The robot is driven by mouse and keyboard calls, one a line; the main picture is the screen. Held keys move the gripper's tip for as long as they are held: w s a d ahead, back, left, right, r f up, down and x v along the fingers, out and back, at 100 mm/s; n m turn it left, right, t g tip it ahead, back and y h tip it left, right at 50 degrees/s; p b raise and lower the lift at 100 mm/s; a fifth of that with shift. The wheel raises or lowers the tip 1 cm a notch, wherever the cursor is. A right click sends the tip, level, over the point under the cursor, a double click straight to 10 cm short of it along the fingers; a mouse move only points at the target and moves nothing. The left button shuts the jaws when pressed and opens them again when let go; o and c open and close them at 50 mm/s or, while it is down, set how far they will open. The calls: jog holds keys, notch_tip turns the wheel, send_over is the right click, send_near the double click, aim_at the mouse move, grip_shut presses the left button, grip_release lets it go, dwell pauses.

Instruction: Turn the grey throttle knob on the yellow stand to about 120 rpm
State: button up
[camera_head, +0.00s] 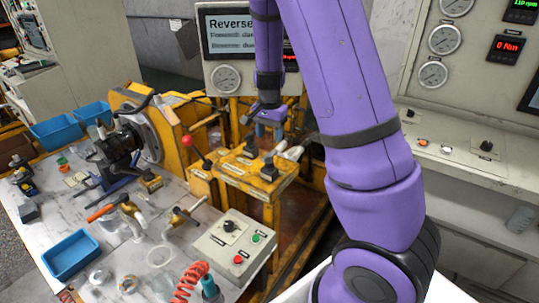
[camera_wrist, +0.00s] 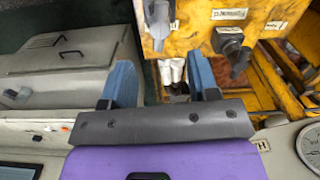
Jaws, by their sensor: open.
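The yellow stand (camera_head: 232,172) is in the middle of the head view, with small dark knobs on its top, one (camera_head: 269,172) near the front and one (camera_head: 250,148) behind it. In the wrist view the stand (camera_wrist: 195,22) is at the top, with a dark grey knob (camera_wrist: 230,42) and a lighter grey lever-like knob (camera_wrist: 158,18). The labels are too small to read, so I cannot tell which is the throttle. My gripper (camera_head: 266,128) is above the back of the stand. In the wrist view my gripper (camera_wrist: 162,78) is open and empty, its blue fingers apart from both knobs.
A red-tipped lever (camera_head: 187,142) stands left of the stand. A green readout (camera_head: 525,4) at upper right appears to show 119 rpm; a red one (camera_head: 508,47) shows 0 Nm. A control box (camera_head: 232,245) and red coiled hose (camera_head: 190,280) are in front. A sign (camera_head: 232,35) reads "Reverse".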

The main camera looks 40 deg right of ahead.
aim_at(270, 154)
notch_tip(270, 154, down, 8)
jog(key=shift+f, duration=0.1)
jog(key=shift+c, duration=0.5)
jog(key=c, duration=0.8)
